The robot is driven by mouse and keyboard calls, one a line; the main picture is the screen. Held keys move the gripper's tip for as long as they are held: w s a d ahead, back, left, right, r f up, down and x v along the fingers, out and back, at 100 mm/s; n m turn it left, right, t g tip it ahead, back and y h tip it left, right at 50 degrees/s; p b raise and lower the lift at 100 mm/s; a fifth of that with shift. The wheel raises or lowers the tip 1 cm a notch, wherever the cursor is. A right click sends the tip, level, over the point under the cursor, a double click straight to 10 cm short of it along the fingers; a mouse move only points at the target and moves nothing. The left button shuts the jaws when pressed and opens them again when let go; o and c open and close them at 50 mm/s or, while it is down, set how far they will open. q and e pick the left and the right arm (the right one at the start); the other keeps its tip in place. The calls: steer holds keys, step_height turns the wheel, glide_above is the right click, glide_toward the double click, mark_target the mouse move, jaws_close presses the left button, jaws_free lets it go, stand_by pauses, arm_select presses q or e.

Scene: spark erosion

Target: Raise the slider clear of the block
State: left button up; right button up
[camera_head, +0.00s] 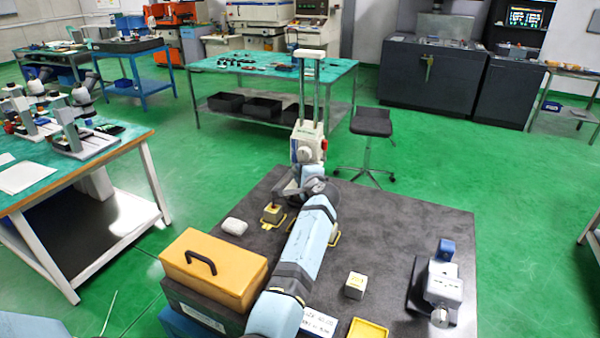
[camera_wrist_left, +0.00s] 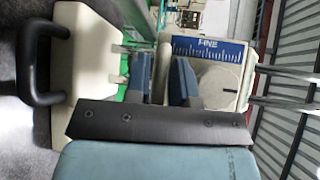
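The slider (camera_head: 306,146) is a pale housing with a round knob and a red part, on two upright chrome columns under a pale crossbar (camera_head: 309,53). In the left wrist view its face (camera_wrist_left: 210,50) shows a blue "FINE" scale and a grey knob. My left gripper (camera_head: 308,182) is close in front of the slider. My right gripper is out of view.
My left arm hides the column's foot. A yellow case (camera_head: 213,268) with a black handle stands front left on the dark table (camera_head: 400,220). A pale cube (camera_head: 355,285), a yellow tray (camera_head: 367,329) and a clamp device (camera_head: 443,285) are on the right.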

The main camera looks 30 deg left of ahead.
mark_target(300, 154)
arm_select(q)
jaws_close()
step_height(300, 154, up, 6)
steer(key=p, duration=0.3)
steer(key=shift+p, duration=0.4)
steer(key=shift+f, duration=0.1)
jaws_free()
